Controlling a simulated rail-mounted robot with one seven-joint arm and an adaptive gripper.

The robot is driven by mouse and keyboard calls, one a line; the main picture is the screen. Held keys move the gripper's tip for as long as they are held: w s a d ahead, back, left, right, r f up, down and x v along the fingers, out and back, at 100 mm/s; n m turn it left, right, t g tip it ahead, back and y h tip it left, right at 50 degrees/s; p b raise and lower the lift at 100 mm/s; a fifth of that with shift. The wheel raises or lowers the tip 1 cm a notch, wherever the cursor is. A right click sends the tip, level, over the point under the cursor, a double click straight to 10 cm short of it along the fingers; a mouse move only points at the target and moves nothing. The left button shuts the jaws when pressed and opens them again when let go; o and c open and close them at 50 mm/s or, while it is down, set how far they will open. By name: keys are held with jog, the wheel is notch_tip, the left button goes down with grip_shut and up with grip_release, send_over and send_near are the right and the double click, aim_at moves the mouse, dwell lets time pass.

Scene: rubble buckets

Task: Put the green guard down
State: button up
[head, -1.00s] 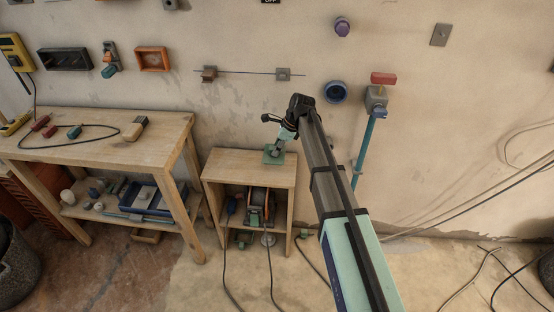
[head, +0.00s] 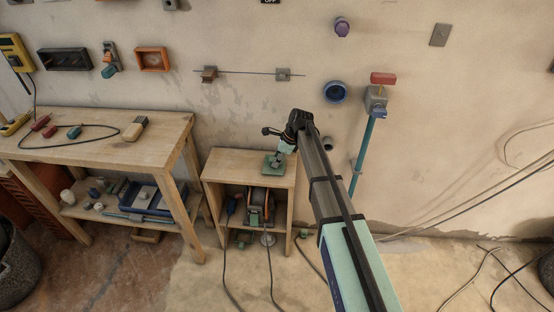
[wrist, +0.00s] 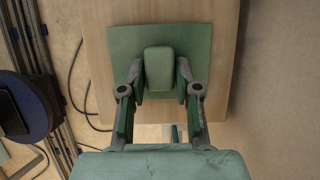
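The green guard is a flat square plate (head: 270,168) with a raised block-shaped grip, over the top of the small wooden cabinet (head: 223,166). In the wrist view the guard (wrist: 195,42) has its plate over the pale wood, with the grip upright in the middle. My gripper (head: 281,152) is above the plate. In the wrist view its two fingers (wrist: 160,82) stand on either side of the grip, close to it, and look shut on it. Whether the plate's underside touches the wood is hidden.
A longer workbench (head: 100,140) with a cable and tools stands to the left. The cabinet's open shelf holds an orange and dark tool (head: 257,205). A blue pipe (head: 366,147) runs down the wall at right. Bare wood surrounds the plate on the cabinet top.

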jog(key=shift+o, duration=0.7)
jog(key=v, duration=1.2)
